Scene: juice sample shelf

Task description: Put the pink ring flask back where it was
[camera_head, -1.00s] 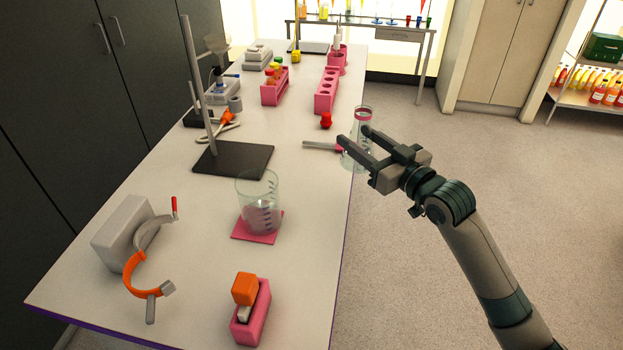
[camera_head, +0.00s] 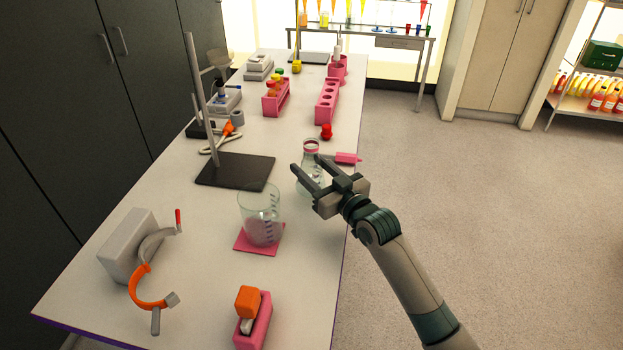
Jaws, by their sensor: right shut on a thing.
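The pink ring flask (camera_head: 311,146) is a clear glass flask with a pink band at its neck. My right gripper (camera_head: 306,163) is shut on it, with the fingers around its upper part. The flask is upright over the right part of the table, and I cannot tell whether its base touches the top. The fingers hide part of its body. My left gripper is not in view.
A glass beaker (camera_head: 260,202) stands on a pink mat (camera_head: 243,241) to the front left. A black stand base (camera_head: 235,171) lies left of the flask. A pink-handled tool (camera_head: 347,158) and a red object (camera_head: 326,131) lie just behind. Pink racks (camera_head: 327,101) stand farther back.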

